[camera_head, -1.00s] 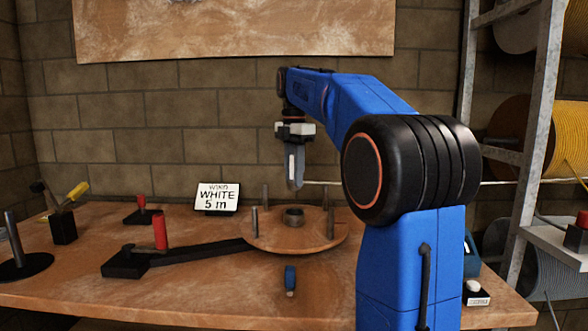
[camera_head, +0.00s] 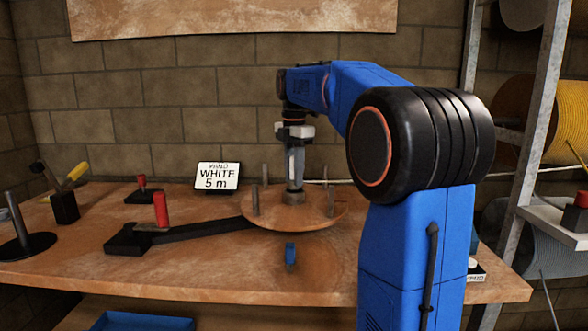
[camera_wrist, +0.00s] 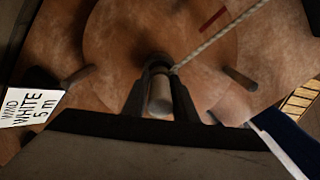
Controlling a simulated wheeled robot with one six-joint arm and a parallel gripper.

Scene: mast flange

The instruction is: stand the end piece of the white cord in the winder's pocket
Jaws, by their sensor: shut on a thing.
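The winder is a round wooden disc (camera_head: 320,213) with upright pegs and a grey cup-like pocket (camera_head: 293,197) at its middle. My gripper (camera_head: 294,186) points straight down over the pocket, its fingertips at the pocket's rim. In the wrist view the fingers are shut on a pale grey cylinder, the end piece (camera_wrist: 160,92). The white cord (camera_wrist: 222,34) runs from beside it to the upper right. The end piece's lower part is hidden; I cannot tell how deep it sits in the pocket.
A crank arm with a red handle (camera_head: 160,210) reaches left from the disc. A sign reading "WIND WHITE 5 m" (camera_head: 217,177) stands behind. A small blue item (camera_head: 290,255) is in front.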

